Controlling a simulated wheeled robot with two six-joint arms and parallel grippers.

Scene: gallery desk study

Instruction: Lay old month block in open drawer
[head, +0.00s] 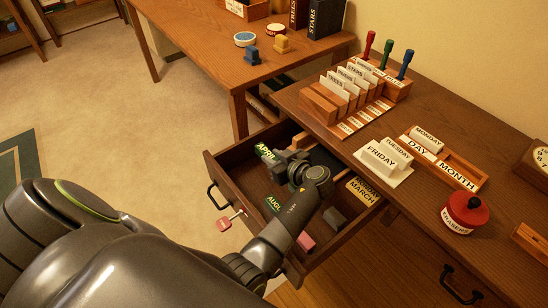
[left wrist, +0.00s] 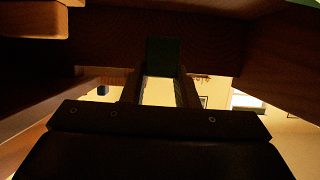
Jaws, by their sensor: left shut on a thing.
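The open drawer (head: 226,178) is pulled out from under the desk. My left gripper (head: 279,160) reaches inside the drawer outline and is shut on the green APRIL block (head: 264,151), near the drawer's far left side. The block also shows as a dark green piece between the fingers in the left wrist view (left wrist: 163,58). Whether it touches the drawer floor I cannot tell. Another green block, AUGUST (head: 273,204), lies in the drawer nearer the front. My right gripper is not in view.
In the drawer are a yellow MARCH block (head: 362,192), a grey block (head: 334,217) and a pink one (head: 306,241). On the desk stand the DAY and MONTH holder (head: 458,178), FRIDAY and TUESDAY blocks (head: 381,155), a card rack (head: 320,103) and a red-lidded ERASERS pot (head: 464,213).

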